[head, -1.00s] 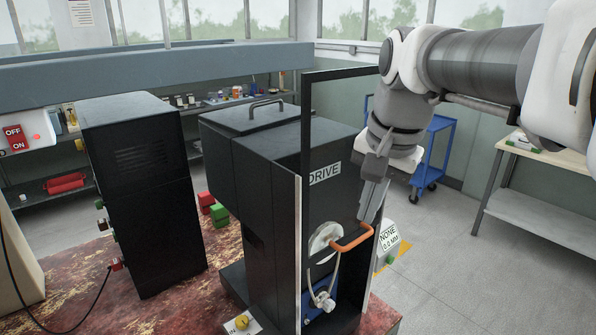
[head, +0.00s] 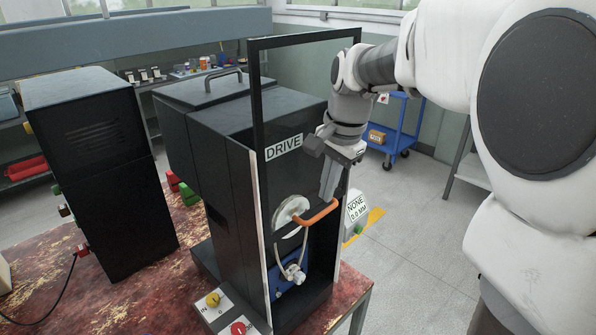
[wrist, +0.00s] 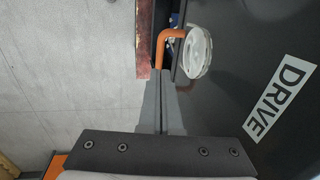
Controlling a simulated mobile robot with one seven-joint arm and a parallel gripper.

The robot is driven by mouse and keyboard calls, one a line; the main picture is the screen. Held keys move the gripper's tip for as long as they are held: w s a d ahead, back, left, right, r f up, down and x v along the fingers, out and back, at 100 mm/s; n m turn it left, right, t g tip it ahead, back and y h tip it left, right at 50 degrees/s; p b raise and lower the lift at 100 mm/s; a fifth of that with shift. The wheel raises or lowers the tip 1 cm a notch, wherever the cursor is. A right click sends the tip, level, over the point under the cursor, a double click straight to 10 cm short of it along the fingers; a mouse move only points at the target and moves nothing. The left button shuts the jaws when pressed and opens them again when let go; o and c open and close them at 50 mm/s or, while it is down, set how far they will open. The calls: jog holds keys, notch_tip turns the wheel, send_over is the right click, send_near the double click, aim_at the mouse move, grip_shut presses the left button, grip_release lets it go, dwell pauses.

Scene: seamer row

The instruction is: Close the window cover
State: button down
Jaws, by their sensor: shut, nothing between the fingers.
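The window cover (head: 256,100) is a dark upright frame with a see-through middle at the front of the black DRIVE machine (head: 188,165). Its top bar stands well above the machine's top. An orange handle (head: 318,217) is at the front, lower down; it also shows in the wrist view (wrist: 163,45). My gripper (head: 328,198) points down, shut and empty, with its fingertips at the handle. In the wrist view my fingertips (wrist: 161,78) lie together just below the handle's end; I cannot tell whether they touch it. A pale round disc (head: 291,210) sits behind the handle.
A second black cabinet (head: 100,165) stands to the left on the worn red table (head: 100,285). A control box with yellow and red knobs (head: 225,312) is at the machine's front foot. A blue cart (head: 396,135) stands behind my arm. The floor (head: 410,220) to the right is open.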

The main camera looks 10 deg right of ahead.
aim_at(321, 213)
jog(key=shift+w+a+f, duration=0.1)
jog(key=shift+w+f, duration=0.05)
jog(key=shift+f, duration=0.85)
jog(key=shift+w+a+f, duration=0.1)
jog(key=shift+w+f, duration=0.05)
jog(key=shift+f, duration=0.8)
notch_tip(321, 213, down, 36)
jog(key=b, duration=2.1)
jog(key=shift+s+r, duration=0.15)
jog(key=shift+r, duration=0.05)
